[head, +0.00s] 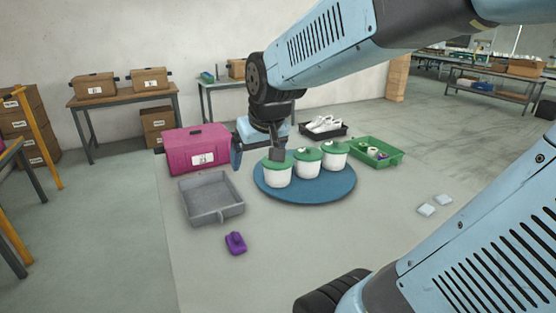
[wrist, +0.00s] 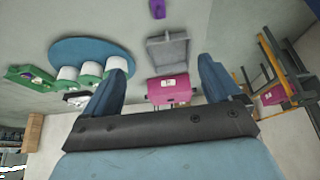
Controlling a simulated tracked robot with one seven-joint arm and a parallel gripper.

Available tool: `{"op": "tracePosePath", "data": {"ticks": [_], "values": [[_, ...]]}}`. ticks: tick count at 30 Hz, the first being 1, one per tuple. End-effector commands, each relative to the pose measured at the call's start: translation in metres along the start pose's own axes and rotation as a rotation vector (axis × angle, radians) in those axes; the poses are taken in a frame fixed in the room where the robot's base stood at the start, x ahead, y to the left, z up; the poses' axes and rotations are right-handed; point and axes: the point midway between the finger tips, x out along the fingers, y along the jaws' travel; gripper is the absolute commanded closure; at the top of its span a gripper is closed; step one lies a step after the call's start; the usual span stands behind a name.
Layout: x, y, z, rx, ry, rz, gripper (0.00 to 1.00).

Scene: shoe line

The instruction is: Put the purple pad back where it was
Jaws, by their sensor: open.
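A purple pad (head: 236,243) with a raised top lies on the floor in front of the grey tray (head: 190,207). It also shows at the top of the wrist view (wrist: 157,9). My gripper (head: 257,158) is open, with nothing between its fingers.
Three white pots with green lids (head: 307,160) stand on a round blue mat (head: 310,194). A pink box (head: 185,140) stands behind the grey tray. A black tray (head: 341,131) holds white shoes. Two pale blocks (head: 425,209) lie at right. Floor around the pad is clear.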

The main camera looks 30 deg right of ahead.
Motion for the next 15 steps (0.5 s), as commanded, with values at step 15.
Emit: {"op": "tracePosePath", "data": {"ticks": [15], "values": [[-0.071,0.005,0.071,0.006,0.019,0.009,0.09]]}}
